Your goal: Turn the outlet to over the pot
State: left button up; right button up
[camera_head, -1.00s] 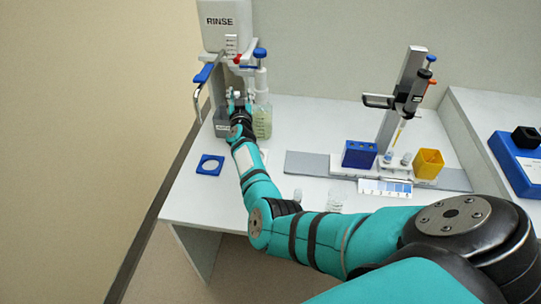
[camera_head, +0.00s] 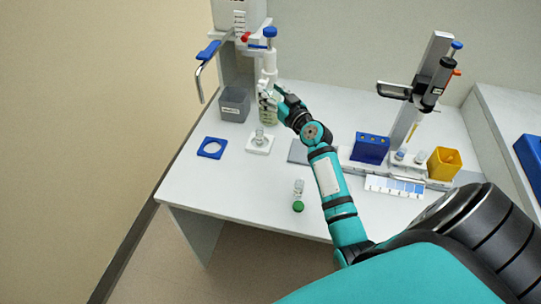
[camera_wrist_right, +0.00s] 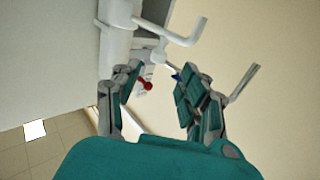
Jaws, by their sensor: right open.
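A bottle (camera_head: 268,112) with a white dispenser head and blue top (camera_head: 269,32) stands at the back of the bench. My right gripper (camera_head: 268,92) is open beside the dispenser head and hides part of the bottle. In the right wrist view a white bent spout (camera_wrist_right: 165,30) shows beyond the open fingers (camera_wrist_right: 158,95), with nothing clearly held. A small clear pot (camera_head: 259,137) stands on a white square base in front of the bottle. I cannot tell exactly where the spout points. My left gripper is not in view.
A rinse unit with a blue-handled metal tap (camera_head: 199,80) hangs over a grey bin (camera_head: 235,103). A blue ring holder (camera_head: 212,148) and a green-capped vial (camera_head: 298,195) are nearer. A pipette stand (camera_head: 425,85), blue rack (camera_head: 371,148) and yellow box (camera_head: 444,163) stand right. The front left bench is clear.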

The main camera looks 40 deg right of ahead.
jog(key=s+b, duration=0.2)
jog(key=s, duration=0.9)
jog(key=s+a+f+n+g+y, duration=0.2)
jog(key=s+a+f+g, duration=0.1)
jog(key=a+f, duration=0.5)
jog(key=shift+a+f+g+y+p, duration=0.4)
jog(key=shift+a+g, duration=0.3)
jog(key=shift+a, duration=0.35)
